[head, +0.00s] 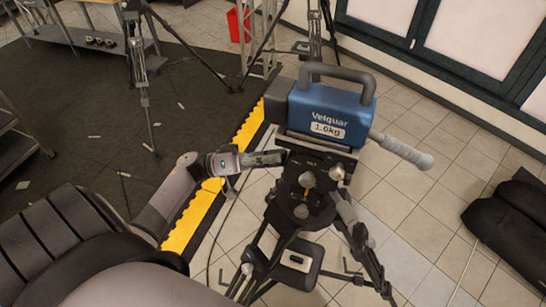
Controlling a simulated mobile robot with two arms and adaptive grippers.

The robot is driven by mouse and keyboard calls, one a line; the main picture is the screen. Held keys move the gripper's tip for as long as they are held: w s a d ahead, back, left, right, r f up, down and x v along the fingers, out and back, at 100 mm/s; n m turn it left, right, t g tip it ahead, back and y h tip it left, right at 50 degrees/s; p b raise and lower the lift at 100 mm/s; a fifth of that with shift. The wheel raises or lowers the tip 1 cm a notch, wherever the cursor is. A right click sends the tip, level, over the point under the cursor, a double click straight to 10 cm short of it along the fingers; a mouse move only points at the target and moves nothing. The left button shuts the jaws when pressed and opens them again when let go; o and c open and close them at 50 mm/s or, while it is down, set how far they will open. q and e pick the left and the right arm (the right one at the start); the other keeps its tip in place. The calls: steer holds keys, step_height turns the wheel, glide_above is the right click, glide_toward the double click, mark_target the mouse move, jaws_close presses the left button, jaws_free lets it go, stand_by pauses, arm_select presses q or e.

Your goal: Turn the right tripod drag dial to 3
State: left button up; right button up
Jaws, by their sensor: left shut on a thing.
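A black tripod (300,205) stands on the tiled floor right of centre, with its head under a blue weight (330,115) marked "Velquar 1.0kg". My left gripper (276,158) reaches in from the left and is shut at the left side of the tripod head. Its fingers cover what they hold, which by its place is the drag dial on that side. The dial's numbers and its setting cannot be read from here. My right gripper is not in view.
A grey pan handle (402,151) sticks out right from the head. Yellow-edged black matting (85,125) lies left. Another tripod (140,75) stands behind. A black padded item (510,225) lies at right. Tiles between it and the tripod are mostly clear.

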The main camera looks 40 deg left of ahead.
arm_select(q)
steer(key=c, duration=0.4)
steer(key=shift+w+a+f+m+g+h+b, duration=0.15)
steer(key=shift+m+g+h+b, duration=0.3)
steer(key=shift+m+g+b, duration=2.6)
steer(key=shift+w+d+r+m+g+h+b, duration=0.1)
steer(key=shift+w+m+g+h+b, duration=0.5)
steer(key=shift+m+b, duration=4.45)
steer(key=shift+s+a+f+m+g+h+b, duration=0.1)
steer(key=shift+m+g+h+b, duration=0.15)
steer(key=shift+m+g+b, duration=2.9)
steer(key=m+t+b, duration=0.1)
steer(key=m+t, duration=0.1)
steer(key=m, duration=0.1)
steer(key=o, duration=1.2)
steer(key=shift+c, duration=0.2)
